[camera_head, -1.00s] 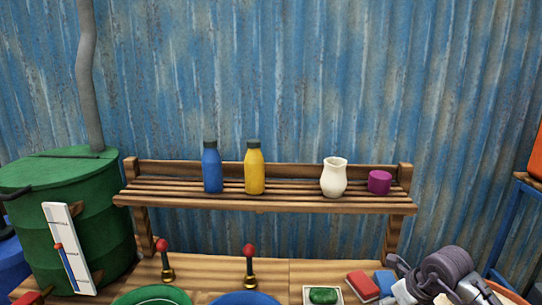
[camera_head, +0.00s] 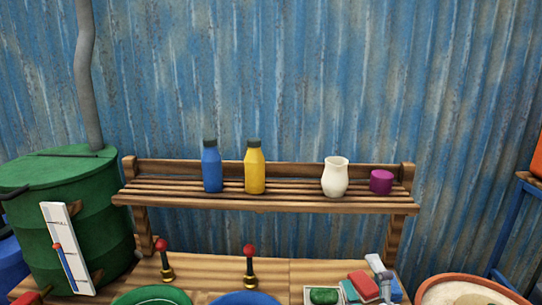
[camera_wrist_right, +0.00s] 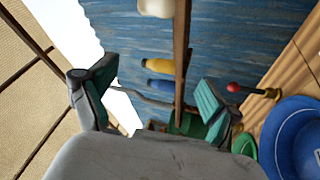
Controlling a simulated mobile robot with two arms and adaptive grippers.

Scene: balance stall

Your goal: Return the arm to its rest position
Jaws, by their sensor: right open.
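My right gripper (camera_wrist_right: 152,98) shows in the right wrist view with its two teal-padded fingers spread apart and nothing between them. I cannot make it out clearly in the head view. Through its fingers the wrist view shows the shelf edge, with the yellow bottle (camera_wrist_right: 160,66) and the blue bottle (camera_wrist_right: 160,84) beyond. My left gripper is in neither view.
A wooden shelf (camera_head: 270,206) bears a blue bottle (camera_head: 211,170), a yellow bottle (camera_head: 254,170), a white vase (camera_head: 335,178) and a purple pot (camera_head: 381,182). Below are red-knobbed levers, a green block (camera_head: 323,296), a red block (camera_head: 363,285) and a sand-filled bowl (camera_head: 465,285).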

